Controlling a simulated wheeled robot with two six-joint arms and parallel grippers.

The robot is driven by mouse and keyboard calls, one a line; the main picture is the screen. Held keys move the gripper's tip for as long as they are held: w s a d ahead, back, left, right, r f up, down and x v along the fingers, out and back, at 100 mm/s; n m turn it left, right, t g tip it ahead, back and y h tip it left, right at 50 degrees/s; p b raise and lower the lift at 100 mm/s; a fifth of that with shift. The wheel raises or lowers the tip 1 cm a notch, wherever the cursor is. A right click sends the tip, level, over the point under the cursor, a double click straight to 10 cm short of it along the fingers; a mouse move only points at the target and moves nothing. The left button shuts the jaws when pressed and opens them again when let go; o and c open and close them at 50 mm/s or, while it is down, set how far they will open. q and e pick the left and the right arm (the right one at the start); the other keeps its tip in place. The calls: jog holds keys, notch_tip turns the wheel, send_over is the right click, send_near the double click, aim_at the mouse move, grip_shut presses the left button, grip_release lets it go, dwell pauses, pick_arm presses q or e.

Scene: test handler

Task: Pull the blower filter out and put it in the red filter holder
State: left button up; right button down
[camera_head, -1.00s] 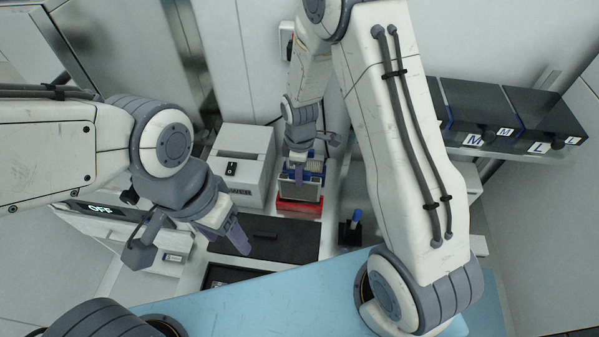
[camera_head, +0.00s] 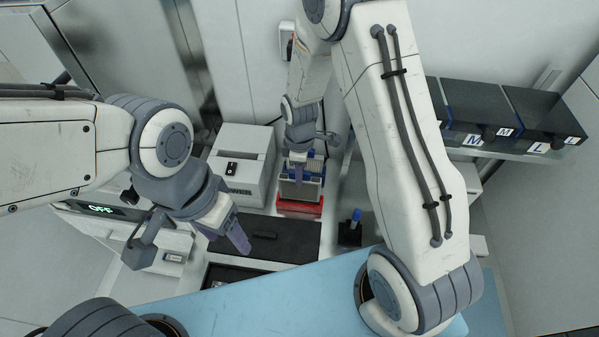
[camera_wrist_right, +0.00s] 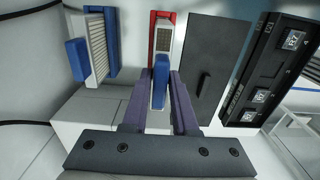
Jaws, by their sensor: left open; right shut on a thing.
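The filter is a grey-white panel (camera_head: 299,190) with a blue part (camera_wrist_right: 160,80) between my right gripper's purple fingers. My right gripper (camera_wrist_right: 159,92) is shut on it. The red filter holder (camera_head: 300,209) lies directly below the filter in the head view, and its red edge (camera_wrist_right: 153,32) borders the filter in the right wrist view. I cannot tell how deep the filter sits in it. A blue ribbed unit (camera_head: 318,163) stands close behind, and also shows at the left of the wrist view (camera_wrist_right: 76,60). My left gripper (camera_head: 238,238) is open and empty above the black panel.
A white power box (camera_head: 240,160) stands left of the holder. A black panel (camera_head: 285,240) lies in front of it, and a small black stand with a blue top (camera_head: 350,232) is to the right. Black labelled boxes (camera_head: 487,108) sit on a shelf at right.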

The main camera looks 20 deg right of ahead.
jog(key=shift+f+b, duration=1.75)
jog(key=shift+f, duration=0.6)
jog(key=c, duration=0.6)
grip_release()
notch_tip(320, 180, up, 9)
jog(key=shift+r+b, duration=0.1)
jog(key=shift+b, duration=0.95)
jog(key=shift+r, duration=0.65)
